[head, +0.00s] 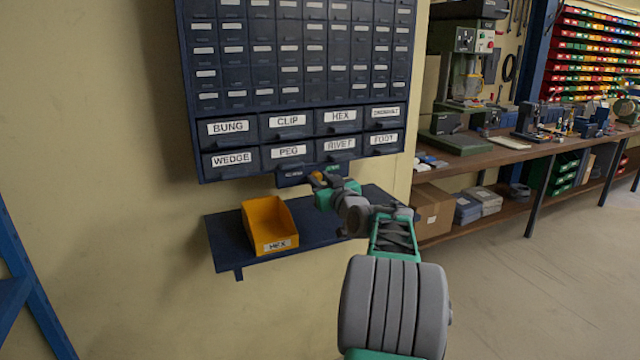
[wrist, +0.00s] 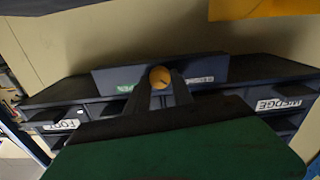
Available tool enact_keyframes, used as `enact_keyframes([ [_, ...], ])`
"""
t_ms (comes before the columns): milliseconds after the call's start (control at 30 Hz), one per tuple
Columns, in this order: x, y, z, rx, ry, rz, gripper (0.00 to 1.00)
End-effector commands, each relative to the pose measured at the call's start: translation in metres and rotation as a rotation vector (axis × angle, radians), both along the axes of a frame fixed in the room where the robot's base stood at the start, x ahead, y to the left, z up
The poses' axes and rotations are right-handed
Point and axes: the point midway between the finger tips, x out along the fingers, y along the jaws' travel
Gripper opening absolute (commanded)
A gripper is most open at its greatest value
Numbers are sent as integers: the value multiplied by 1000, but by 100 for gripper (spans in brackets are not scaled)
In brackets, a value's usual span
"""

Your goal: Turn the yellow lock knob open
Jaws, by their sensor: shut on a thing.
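The yellow lock knob (wrist: 160,77) is a small round knob on a dark plate (wrist: 118,80) under the drawer cabinet. In the wrist view it sits between the two fingertips of my gripper (wrist: 160,88), which is shut on it. In the head view my gripper (head: 324,181) is at the cabinet's bottom edge, and only a bit of the knob (head: 316,176) shows beside it. The plate (head: 289,175) carries small labels, one whitish and one green, too small to read. The wrist view looks upside down. The knob's exact turn angle cannot be told.
The drawer cabinet (head: 300,110) hangs on the wall, with labelled drawers such as WEDGE, PEG, RIVET and FOOT. Below it a dark shelf (head: 225,240) holds a yellow HEX bin (head: 268,222). A workbench (head: 480,155) stands to the right, and the floor there is clear.

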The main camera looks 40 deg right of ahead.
Motion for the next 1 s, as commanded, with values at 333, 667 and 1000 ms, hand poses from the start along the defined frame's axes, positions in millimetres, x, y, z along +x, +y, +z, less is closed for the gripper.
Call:
enact_keyframes([
  [333, 0, -1, -1, 311, -91, 0, 0],
  [667, 0, -1, 0, 613, -178, 0, 0],
  [1000, 0, -2, 0, 923, -270, 0, 0],
])
